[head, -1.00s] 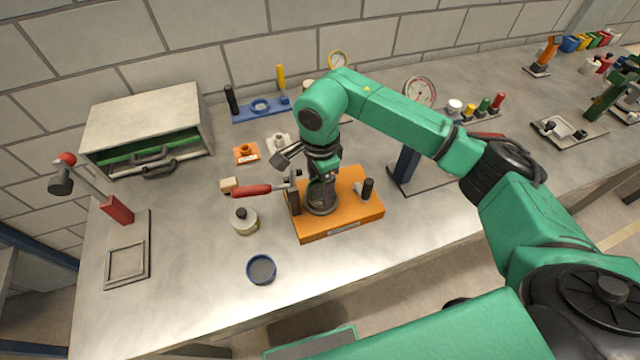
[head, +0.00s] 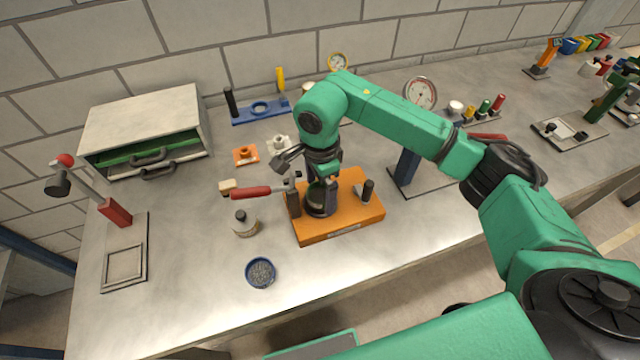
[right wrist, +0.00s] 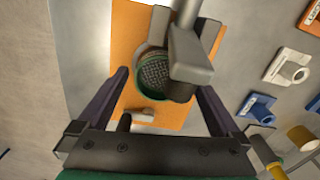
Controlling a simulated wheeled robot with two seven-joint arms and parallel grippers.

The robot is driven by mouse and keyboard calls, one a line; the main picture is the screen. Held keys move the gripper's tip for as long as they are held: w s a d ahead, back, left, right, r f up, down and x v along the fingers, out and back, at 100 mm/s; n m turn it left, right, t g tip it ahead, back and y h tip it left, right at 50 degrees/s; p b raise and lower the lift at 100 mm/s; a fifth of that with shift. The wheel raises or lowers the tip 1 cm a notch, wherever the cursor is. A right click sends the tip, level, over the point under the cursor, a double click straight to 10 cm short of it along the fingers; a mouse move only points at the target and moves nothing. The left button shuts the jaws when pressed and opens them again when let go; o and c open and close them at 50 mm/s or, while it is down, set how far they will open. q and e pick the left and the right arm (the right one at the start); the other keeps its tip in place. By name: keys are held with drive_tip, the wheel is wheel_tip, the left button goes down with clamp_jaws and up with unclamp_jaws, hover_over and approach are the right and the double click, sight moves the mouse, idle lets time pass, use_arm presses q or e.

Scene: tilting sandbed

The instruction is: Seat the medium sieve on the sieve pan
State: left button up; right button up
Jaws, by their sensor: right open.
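A green-rimmed round sieve with a grey mesh (right wrist: 153,74) sits over the orange base (head: 350,222), seen in the right wrist view; a dark bar partly covers it. Its size is not readable. In the head view a dark round vessel (head: 319,204) stands on this base beneath my right gripper (head: 322,186). Whether it includes the pan, and how the sieve sits on it, I cannot tell. My right gripper's fingers are open, one on each side of the sieve in the wrist view. A blue-rimmed sieve (head: 261,273) lies on the bench at front left. My left gripper is out of view.
A red-handled clamp (head: 252,191) reaches left from the orange base. A dial gauge (head: 420,93) stands behind right.

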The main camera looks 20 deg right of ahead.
wheel_tip(320, 180, up, 7)
drive_tip(key=shift+w+b, duration=0.1)
drive_tip(key=shift+b, duration=1.1)
wheel_tip(320, 180, up, 8)
drive_tip(key=shift+f, duration=0.2)
